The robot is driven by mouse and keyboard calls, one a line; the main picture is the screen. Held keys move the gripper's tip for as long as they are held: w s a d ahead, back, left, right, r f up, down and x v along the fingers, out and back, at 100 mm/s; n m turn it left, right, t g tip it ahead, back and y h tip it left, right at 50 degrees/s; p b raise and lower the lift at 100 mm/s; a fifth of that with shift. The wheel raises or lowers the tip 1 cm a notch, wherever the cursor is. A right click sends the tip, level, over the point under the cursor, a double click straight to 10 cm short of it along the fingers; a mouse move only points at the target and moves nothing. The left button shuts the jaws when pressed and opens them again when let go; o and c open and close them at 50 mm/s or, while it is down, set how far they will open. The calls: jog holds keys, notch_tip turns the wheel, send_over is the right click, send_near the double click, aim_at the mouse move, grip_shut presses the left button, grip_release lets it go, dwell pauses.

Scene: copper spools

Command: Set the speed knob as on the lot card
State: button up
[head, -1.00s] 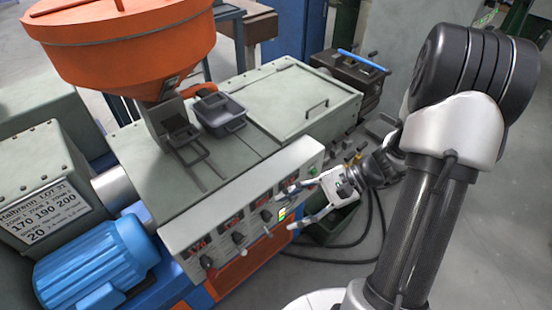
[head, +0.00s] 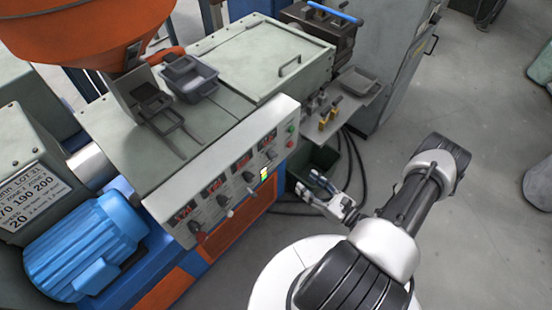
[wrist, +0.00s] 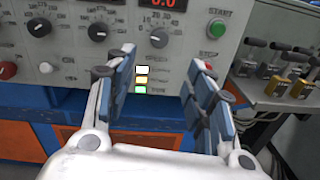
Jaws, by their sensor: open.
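The control panel (head: 225,178) carries a row of red displays with knobs below them. In the wrist view my gripper (wrist: 160,60) faces the panel below that knob.
A green START button (wrist: 217,28) and a red button (wrist: 212,55) are right of the knob. Two black knobs (wrist: 98,32) (wrist: 38,28) are to its left. A side shelf with yellow-based levers (wrist: 270,75) stands at the right.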

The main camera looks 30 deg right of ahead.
aim_at(275, 159)
jog(key=b+x, duration=0.2)
jog(key=x, duration=1.3)
jog(key=shift+w+a, duration=0.1)
jog(key=shift+w, duration=0.1)
jog(key=shift+c, duration=0.6)
jog(key=c, duration=0.9)
